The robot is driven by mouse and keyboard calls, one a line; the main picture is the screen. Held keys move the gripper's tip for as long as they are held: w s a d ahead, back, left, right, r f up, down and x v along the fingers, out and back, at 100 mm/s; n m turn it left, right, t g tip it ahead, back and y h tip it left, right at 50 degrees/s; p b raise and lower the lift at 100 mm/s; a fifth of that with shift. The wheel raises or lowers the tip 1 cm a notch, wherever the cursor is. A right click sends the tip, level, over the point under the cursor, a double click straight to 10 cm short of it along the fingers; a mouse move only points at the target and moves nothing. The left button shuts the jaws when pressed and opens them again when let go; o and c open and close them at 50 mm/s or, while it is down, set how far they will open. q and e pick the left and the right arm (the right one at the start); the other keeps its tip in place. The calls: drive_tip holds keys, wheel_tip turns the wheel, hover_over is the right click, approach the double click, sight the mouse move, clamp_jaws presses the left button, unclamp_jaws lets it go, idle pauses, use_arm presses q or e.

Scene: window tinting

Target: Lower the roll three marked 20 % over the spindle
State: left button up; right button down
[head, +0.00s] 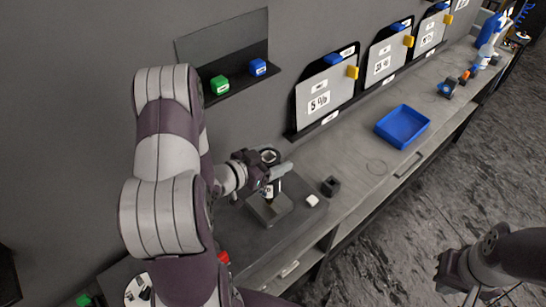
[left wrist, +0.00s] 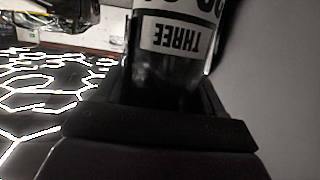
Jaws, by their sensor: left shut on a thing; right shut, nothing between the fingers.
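My left gripper (head: 272,174) is shut on roll three (left wrist: 177,40), whose label reads THREE upside down in the left wrist view. The roll sits between the dark fingers; its 20 % mark is not readable. In the head view the gripper hangs over a grey block-shaped base (head: 270,209) on the bench, and hides most of the roll. The spindle cannot be told apart from the roll there, so I cannot tell whether the roll is around it or above it. My right gripper (head: 456,282) is shut and empty, low at the right, over the floor.
A small black block (head: 330,186) and a white piece (head: 312,201) lie right of the base. A blue tray (head: 402,126) stands farther along the bench. Marked panels (head: 325,97) lean on the wall.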

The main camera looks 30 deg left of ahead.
use_arm(q)
drive_tip(key=shift+f+b, duration=1.9)
drive_tip(key=shift+f, duration=0.95)
drive_tip(key=o, duration=1.7)
drive_tip(key=shift+o, duration=0.2)
